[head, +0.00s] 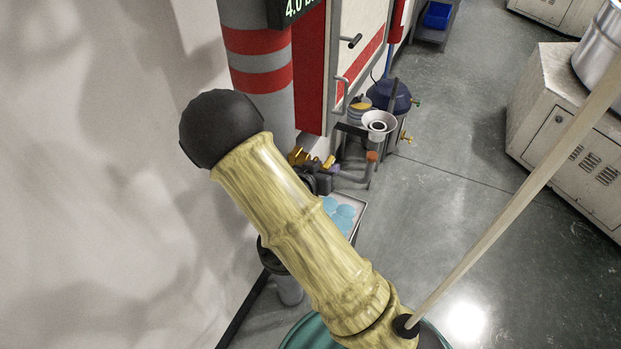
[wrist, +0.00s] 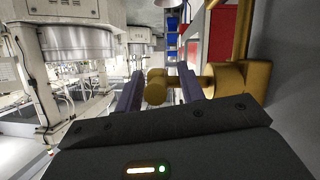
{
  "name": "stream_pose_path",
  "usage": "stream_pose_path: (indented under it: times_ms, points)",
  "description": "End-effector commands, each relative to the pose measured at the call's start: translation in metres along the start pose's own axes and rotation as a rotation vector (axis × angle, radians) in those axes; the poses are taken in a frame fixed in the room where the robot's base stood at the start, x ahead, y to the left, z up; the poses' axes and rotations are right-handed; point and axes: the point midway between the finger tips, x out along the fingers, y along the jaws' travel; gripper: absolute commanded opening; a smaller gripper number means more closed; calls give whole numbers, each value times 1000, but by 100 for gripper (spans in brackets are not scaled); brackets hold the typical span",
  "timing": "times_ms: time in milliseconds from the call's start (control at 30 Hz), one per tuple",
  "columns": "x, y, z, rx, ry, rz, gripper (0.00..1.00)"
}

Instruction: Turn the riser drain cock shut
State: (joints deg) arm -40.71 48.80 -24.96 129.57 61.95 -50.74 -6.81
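The brass drain cock (head: 300,157) sticks out low on the banded riser pipe (head: 262,62) in the head view. In the wrist view its brass body (wrist: 224,80) is at the right, and a bar runs left from it to a rounded brass end (wrist: 156,90). My gripper (wrist: 160,77) is open, with one dark finger on each side of that end. A gap shows at the right finger; I cannot tell whether the left finger touches the brass. In the head view my arm hides part of the pipe's foot and most of my gripper.
A white funnel (head: 379,122) and a blue-lidded vessel (head: 390,95) stand just beyond the cock. A tray with pale blue pieces (head: 341,212) is below it. A white wall (head: 110,170) is close on the left. The grey floor (head: 440,190) at right is clear up to the cabinets.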

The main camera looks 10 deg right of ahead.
Motion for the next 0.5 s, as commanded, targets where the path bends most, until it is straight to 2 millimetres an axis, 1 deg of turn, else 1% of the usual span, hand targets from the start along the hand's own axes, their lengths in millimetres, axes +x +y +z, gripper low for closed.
stream_pose_path:
  times_ms: [167,500]
  points:
    - [-23,-2,2,1,0,-5,39]
    - [-91,-2,2,2,0,-8,39]
